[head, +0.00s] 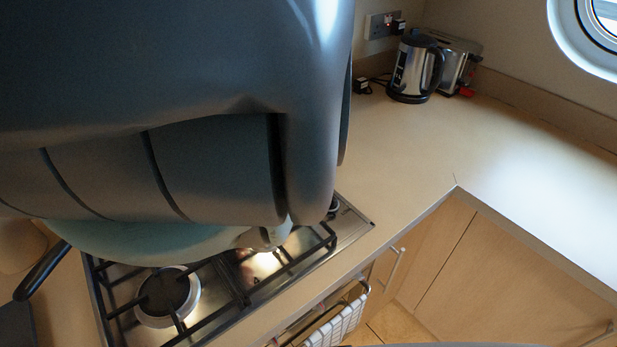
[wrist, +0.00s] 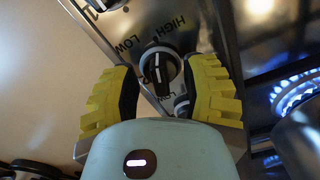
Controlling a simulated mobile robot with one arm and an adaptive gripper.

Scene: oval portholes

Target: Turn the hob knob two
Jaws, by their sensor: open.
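In the wrist view a black knob (wrist: 160,68) with a light pointer line sits on the steel hob panel (wrist: 195,22), with HIGH and LOW printed beside it. My gripper (wrist: 162,66) is open, its yellow fingers on either side of this knob; I cannot tell if they touch it. A second knob (wrist: 106,4) is cut off at the top edge. Another knob (wrist: 182,106) is partly hidden below, by my gripper. I see no numbers on the knobs. In the head view the hob (head: 350,228) is partly covered by my arm, and my gripper's fingers are hidden.
A blue flame (wrist: 292,92) burns at a burner to the right. Black pan supports (head: 244,298) rise above the hob. A kettle (head: 416,68) and toaster (head: 456,66) stand at the back. The counter (head: 520,145) on the right is clear. A checked cloth (head: 338,324) hangs in front.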

